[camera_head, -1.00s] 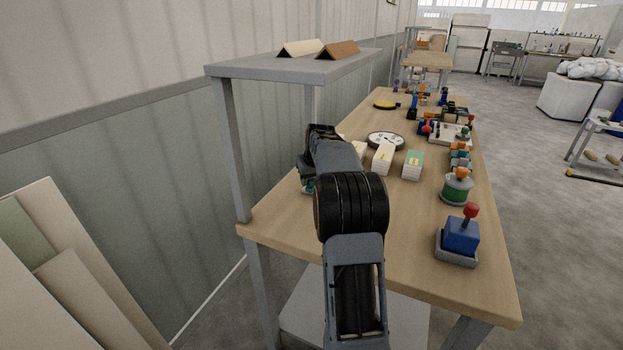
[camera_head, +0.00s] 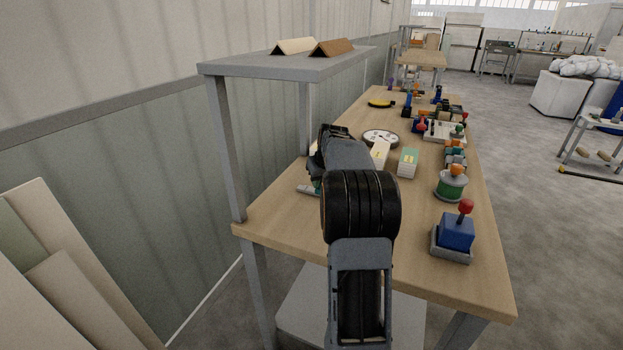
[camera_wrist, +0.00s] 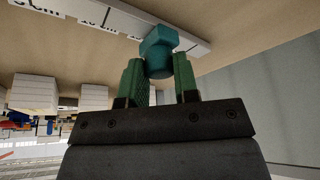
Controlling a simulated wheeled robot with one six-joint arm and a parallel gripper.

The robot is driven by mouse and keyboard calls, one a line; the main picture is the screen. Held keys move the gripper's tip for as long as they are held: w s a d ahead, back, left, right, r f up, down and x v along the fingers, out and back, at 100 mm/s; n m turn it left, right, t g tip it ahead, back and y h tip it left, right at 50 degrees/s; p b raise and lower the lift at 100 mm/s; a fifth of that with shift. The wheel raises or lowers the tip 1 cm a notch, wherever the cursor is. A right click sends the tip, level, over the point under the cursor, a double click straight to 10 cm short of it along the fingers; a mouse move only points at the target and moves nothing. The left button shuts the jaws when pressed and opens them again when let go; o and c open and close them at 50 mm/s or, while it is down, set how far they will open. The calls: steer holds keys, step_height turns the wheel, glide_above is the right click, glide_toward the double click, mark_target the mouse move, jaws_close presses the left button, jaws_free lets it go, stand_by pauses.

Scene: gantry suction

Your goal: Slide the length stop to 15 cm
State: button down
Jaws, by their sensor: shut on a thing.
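The length stop is a teal block (camera_wrist: 158,45) on a pale grey rail (camera_wrist: 185,38) in the wrist view. My gripper (camera_wrist: 159,80) has its two green fingers shut on the stop's lower part. Two white scale labels, one partly cut off (camera_wrist: 40,5) and one further along (camera_wrist: 100,15), lie to the left of the stop; their numbers are not fully readable. In the head view the near end of the rail (camera_head: 307,190) shows on the bench, while my arm hides most of the stop and the gripper.
The wooden bench (camera_head: 420,268) holds a round white dial (camera_head: 380,138), a green-and-white block (camera_head: 408,162), a green cylinder (camera_head: 451,186) and a blue box with a red knob (camera_head: 457,232). A grey shelf (camera_head: 290,66) stands over the bench's left side.

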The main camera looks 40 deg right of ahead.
steer(key=c, duration=0.9)
jaws_free()
steer(key=shift+o, duration=0.2)
steer(key=p+v, duration=0.2)
steer(key=v, duration=1.2)
